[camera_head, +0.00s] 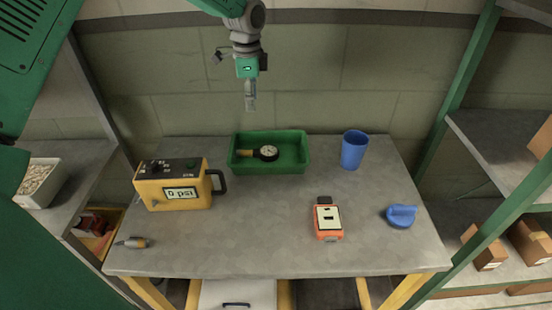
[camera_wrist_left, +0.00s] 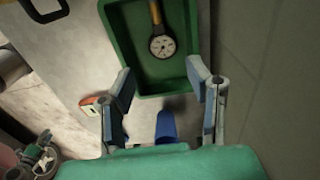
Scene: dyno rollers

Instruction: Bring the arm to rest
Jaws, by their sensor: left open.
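My left gripper (camera_head: 250,104) hangs at the top of the head view, in front of the back wall and above the table's far side. In the left wrist view its two fingers (camera_wrist_left: 160,80) stand wide apart with nothing held between them. A green tray (camera_head: 288,136) lies on the table (camera_head: 265,235) below the gripper, with a round gauge (camera_head: 267,153) in it. The tray (camera_wrist_left: 150,93) and the gauge (camera_wrist_left: 162,46) also show beyond the fingers in the left wrist view. My right gripper is in neither view.
A yellow device reading "0 psi" (camera_head: 181,195) stands left of the tray. A blue cup (camera_head: 354,150), an orange meter (camera_head: 327,220) and a blue object (camera_head: 401,216) stand to the right. A small grey-orange item (camera_head: 132,242) lies front left. Green-framed shelves flank the table. Its front middle is clear.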

